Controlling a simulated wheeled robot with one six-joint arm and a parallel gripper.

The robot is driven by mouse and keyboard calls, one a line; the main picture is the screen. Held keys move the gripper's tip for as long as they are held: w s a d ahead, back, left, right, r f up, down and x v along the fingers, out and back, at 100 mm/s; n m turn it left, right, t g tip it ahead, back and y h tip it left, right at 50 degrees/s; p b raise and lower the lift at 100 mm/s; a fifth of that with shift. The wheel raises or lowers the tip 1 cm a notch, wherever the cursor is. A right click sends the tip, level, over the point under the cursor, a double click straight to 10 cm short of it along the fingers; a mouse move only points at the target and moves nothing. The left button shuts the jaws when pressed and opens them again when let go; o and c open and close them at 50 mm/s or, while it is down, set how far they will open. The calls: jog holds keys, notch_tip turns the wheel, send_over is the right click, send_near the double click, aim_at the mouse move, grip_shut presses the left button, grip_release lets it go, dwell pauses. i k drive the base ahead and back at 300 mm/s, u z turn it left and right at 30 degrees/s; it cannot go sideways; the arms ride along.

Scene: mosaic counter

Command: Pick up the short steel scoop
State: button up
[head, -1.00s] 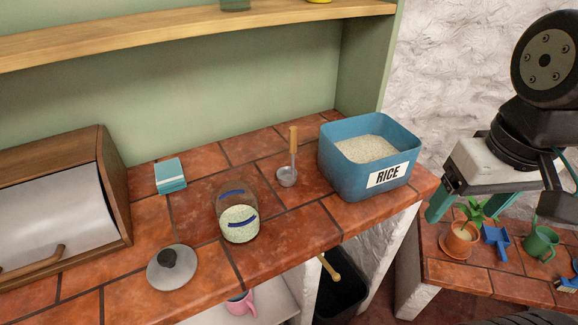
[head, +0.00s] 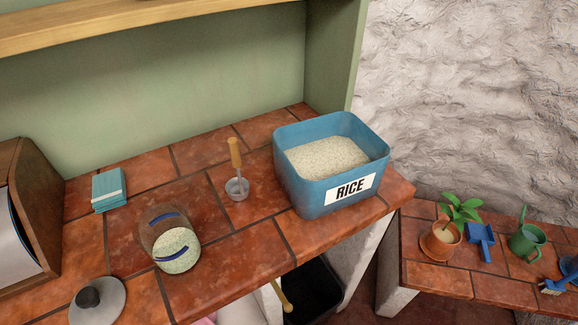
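A steel scoop (head: 237,189) with a wooden handle is on the tiled counter, just left of the blue rice bin. Its small round bowl rests on the tiles and its handle points up, leaning slightly. Nothing touches it. It is the only steel scoop I can make out. My gripper is out of view.
The blue bin (head: 308,200) marked RICE stands open, full of rice. A glass jar (head: 160,226) with grain and blue bands, a grey lid (head: 105,302) and teal cloths or sponges (head: 109,188) are further left. A lower ledge (head: 437,276) holds a potted plant (head: 440,240).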

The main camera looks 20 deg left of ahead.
aim_at(237, 189)
jog(key=z, duration=0.05)
jog(key=k, duration=1)
jog(key=u, duration=0.25)
jog(key=i, duration=0.5)
